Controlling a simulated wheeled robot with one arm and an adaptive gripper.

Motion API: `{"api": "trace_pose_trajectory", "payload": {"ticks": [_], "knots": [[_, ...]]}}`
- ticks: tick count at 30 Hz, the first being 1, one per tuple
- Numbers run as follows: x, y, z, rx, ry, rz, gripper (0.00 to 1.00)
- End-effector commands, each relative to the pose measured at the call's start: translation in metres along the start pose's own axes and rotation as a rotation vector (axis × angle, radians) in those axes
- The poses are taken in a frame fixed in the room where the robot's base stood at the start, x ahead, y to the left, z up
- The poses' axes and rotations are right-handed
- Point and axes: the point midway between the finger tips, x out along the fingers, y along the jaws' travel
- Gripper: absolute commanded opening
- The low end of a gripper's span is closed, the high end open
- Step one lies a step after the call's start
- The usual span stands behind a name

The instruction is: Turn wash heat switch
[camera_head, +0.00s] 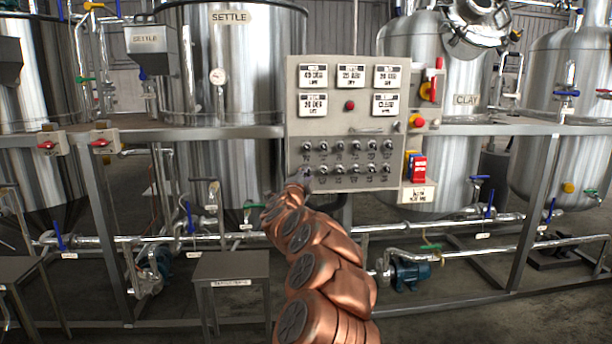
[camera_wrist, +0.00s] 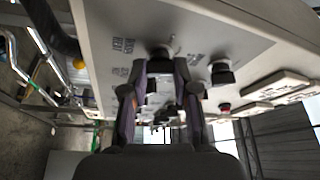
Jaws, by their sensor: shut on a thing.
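The grey control panel (camera_head: 345,128) carries two rows of small dark switches with labels too small to read. In the head view my gripper (camera_head: 302,177) is at the panel's lower left, at the left end of the bottom row, and hides the switch there. In the wrist view my gripper (camera_wrist: 161,70) has a finger on either side of a dark switch knob (camera_wrist: 160,52) and is shut on it. I cannot read whether this is the wash heat switch. Another dark knob (camera_wrist: 222,72) stands to the right, apart from the fingers.
Several white displays and a red button (camera_head: 350,105) sit above the switches. A red-handled switch (camera_head: 428,90) and a red box (camera_head: 419,168) are at the panel's right. Steel tanks (camera_head: 235,80) stand behind a metal frame. A small table (camera_head: 232,265) stands at lower left.

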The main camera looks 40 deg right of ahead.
Motion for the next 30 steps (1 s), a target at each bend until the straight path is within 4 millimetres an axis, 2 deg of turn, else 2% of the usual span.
{"api": "trace_pose_trajectory", "payload": {"ticks": [8,9,15,30], "knots": [[0.0007,0.0006,-0.002,0.001,0.003,0.001,0.0],[0.0007,0.0006,-0.002,0.001,0.003,0.001,0.32],[0.0002,0.0002,-0.0006,0.0,0.001,0.0,0.53],[-0.006,0.0003,-0.0001,0.001,-0.001,0.001,0.54]]}}
